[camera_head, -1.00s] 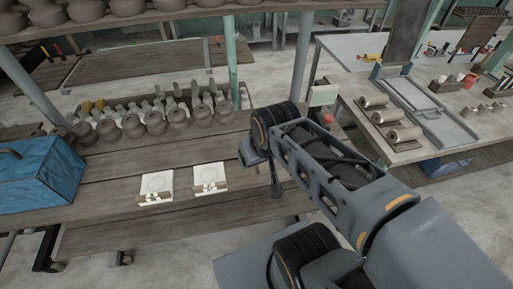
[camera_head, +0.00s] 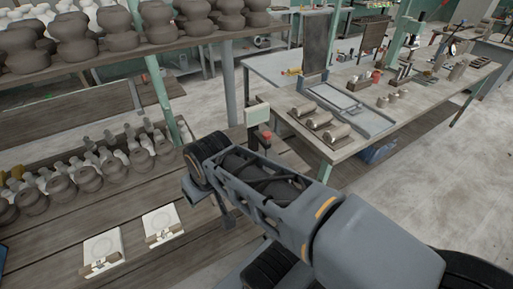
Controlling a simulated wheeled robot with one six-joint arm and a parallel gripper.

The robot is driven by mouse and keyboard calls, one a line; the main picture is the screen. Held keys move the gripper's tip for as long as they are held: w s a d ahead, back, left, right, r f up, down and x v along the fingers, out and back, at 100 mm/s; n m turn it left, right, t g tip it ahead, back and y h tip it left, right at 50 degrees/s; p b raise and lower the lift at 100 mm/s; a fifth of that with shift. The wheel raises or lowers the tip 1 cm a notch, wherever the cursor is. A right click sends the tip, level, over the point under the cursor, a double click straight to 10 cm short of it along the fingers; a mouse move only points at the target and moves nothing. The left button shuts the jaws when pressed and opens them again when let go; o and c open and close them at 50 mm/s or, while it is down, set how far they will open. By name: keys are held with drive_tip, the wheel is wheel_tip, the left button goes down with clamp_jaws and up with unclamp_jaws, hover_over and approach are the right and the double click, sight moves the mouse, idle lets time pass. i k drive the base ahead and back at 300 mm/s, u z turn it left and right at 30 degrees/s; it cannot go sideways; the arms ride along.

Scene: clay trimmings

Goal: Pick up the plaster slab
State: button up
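Two white square slabs, which look like plaster, lie flat on the wooden bench at the lower left. The left slab (camera_head: 101,246) and the right slab (camera_head: 163,221) each have a faint round mark and small tan pieces along the front edge. I cannot tell them apart by material. My gripper (camera_head: 222,210) is small and dark, hanging at the end of my arm, right of the right slab and apart from both. My arm partly hides it, and its fingers are too small to read.
Rows of clay pots (camera_head: 88,178) stand behind the slabs on the bench (camera_head: 60,235). An upper shelf (camera_head: 120,58) with more pots overhangs them. A green post (camera_head: 160,100) rises nearby. A worktable (camera_head: 345,150) with clay rolls stands right, beyond my arm.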

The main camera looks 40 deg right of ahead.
sight(162, 224)
drive_tip(key=u, duration=3)
drive_tip(key=k, duration=0.95)
drive_tip(key=z, duration=1.3)
drive_tip(key=i, duration=0.45)
drive_tip(key=u, duration=0.1)
